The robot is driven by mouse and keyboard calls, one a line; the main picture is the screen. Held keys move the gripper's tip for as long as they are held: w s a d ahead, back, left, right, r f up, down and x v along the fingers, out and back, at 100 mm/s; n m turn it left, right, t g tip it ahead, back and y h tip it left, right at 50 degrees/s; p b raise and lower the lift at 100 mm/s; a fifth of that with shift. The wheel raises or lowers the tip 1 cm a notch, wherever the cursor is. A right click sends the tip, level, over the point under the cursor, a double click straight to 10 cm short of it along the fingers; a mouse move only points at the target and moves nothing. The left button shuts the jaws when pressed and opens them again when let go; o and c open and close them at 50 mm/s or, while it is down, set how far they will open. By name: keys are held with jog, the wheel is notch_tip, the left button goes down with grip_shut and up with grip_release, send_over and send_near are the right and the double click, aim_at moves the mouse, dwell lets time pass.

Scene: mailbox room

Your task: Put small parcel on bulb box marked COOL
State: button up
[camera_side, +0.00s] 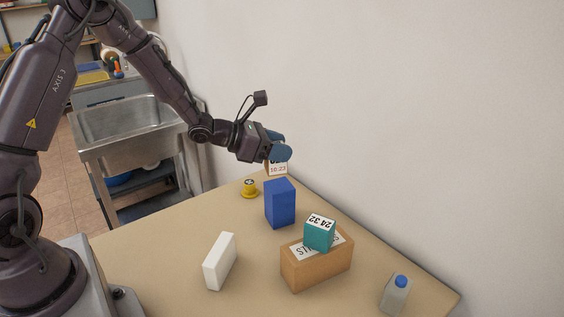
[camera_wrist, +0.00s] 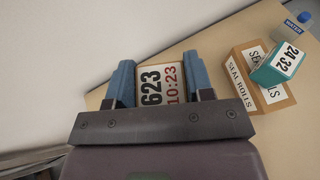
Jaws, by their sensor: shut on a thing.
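My gripper (camera_side: 279,146) is shut on a small parcel, a brown block with a white label (camera_side: 278,169). In the wrist view the parcel (camera_wrist: 160,86) sits between the two blue fingers of my gripper (camera_wrist: 159,78), its label reading 623 and 10:23. In the side view it is near the wall, behind the blue box, and the fingers partly hide it. I can read no COOL mark. A plain tall blue box (camera_side: 280,203) and a plain white box (camera_side: 220,261) stand on the table; I cannot tell whether either is the bulb box.
A brown box marked SEAL ROLLS (camera_side: 315,268) bears a teal cube (camera_side: 320,235) marked 24 32. A blue-capped bottle (camera_side: 396,294) stands at front right. A small yellow item (camera_side: 249,189) is near the back edge. The wall is close behind. The table (camera_side: 165,245) is bare at left.

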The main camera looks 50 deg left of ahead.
aim_at(282, 163)
jog(key=shift+w+f, duration=0.5)
jog(key=shift+f, duration=0.05)
jog(key=shift+w+f, duration=0.15)
jog(key=shift+f, duration=1.55)
jog(key=o, duration=1)
jog(key=shift+f, duration=0.1)
jog(key=shift+c, duration=0.2)
